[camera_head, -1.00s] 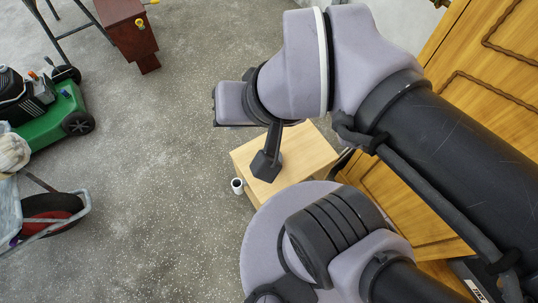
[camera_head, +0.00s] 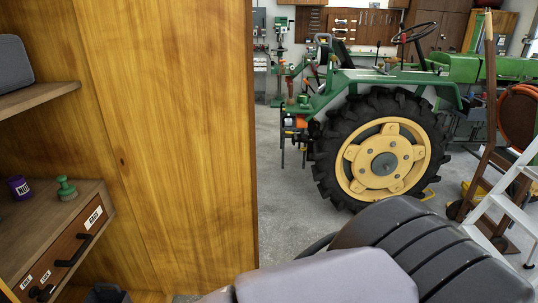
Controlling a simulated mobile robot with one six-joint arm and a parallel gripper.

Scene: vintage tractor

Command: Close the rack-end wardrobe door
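A tall wooden wardrobe fills the left of the view, with its inside showing. A broad plain wooden panel (camera_head: 200,130) stands upright at its right. It looks like a wardrobe door standing open, with a thin slanting seam between it and the inner side wall (camera_head: 105,110). I cannot tell whether this is the rack-end door. No handle shows on it. My arm's grey and black links cross the bottom right, in front of the panel's lower right edge. My gripper is out of view.
Inside the wardrobe are an upper shelf (camera_head: 40,98), a drawer (camera_head: 70,250) with a black handle, a purple mug (camera_head: 19,188) and a green object (camera_head: 66,189). A green tractor (camera_head: 385,150) and white stepladder (camera_head: 510,205) stand right. Bare floor (camera_head: 285,215) lies between panel and tractor.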

